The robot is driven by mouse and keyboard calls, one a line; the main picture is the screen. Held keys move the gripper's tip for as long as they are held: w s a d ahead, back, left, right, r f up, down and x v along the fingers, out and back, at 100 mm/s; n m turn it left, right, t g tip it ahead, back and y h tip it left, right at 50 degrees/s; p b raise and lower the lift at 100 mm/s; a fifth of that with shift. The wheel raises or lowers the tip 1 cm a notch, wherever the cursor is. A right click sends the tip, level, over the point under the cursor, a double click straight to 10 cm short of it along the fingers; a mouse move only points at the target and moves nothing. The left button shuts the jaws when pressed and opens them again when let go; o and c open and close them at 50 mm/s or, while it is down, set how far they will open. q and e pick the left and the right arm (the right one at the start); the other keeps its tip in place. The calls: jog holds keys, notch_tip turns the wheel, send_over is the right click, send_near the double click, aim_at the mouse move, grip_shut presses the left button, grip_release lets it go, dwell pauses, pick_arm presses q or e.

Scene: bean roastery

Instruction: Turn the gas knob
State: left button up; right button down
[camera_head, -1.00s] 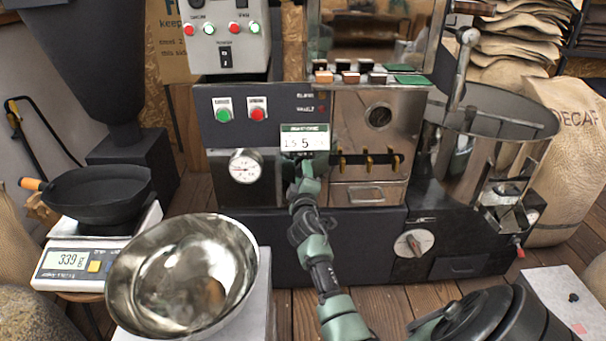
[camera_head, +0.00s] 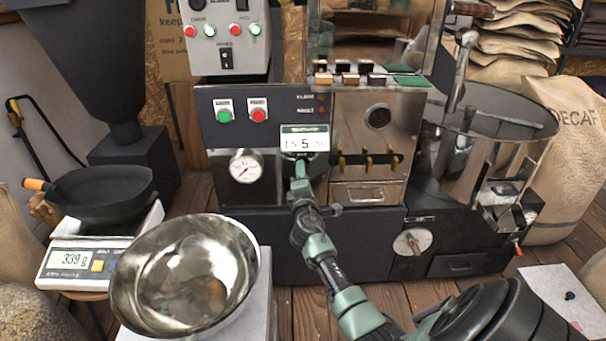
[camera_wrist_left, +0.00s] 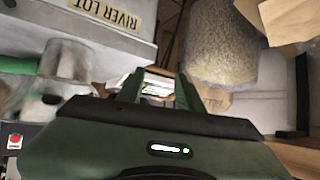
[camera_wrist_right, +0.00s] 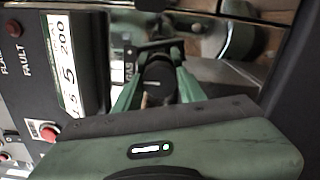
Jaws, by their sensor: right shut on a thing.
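The gas knob (camera_wrist_right: 158,76), dark with a pale mark line, sits beside a "GAS" label in the right wrist view. My right gripper (camera_wrist_right: 156,62) is shut on it, with one green finger on each side. In the head view my right gripper (camera_head: 302,172) is at the roaster front, just under the "5" display card (camera_head: 305,143), and hides the knob. My left gripper (camera_wrist_left: 155,84) shows only in its own wrist view. Its two fingers stand apart with nothing held between them.
A round pressure gauge (camera_head: 245,166) is left of the right gripper. Green (camera_head: 224,115) and red (camera_head: 258,115) buttons are above it. A steel bowl (camera_head: 190,270) and a scale (camera_head: 75,262) with a black pan stand at left. The cooling drum (camera_head: 480,150) is at right.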

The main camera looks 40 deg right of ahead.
pick_arm(q)
jog(key=shift+s+f, duration=0.1)
dwell(0.3)
pick_arm(e)
jog(key=c, duration=0.8)
grip_release()
jog(key=shift+c, duration=0.2)
pick_arm(q)
jog(key=s+a+f+g+y+p, duration=0.1)
jog(key=s+a+f+g, duration=0.1)
jog(key=s+f+g, duration=0.2)
jog(key=shift+s, duration=1.1)
pick_arm(e)
jog(key=v, duration=0.7)
jog(key=shift+s+a, duration=0.25)
jog(key=shift+s, duration=0.05)
pick_arm(q)
jog(key=shift+a+f, duration=0.1)
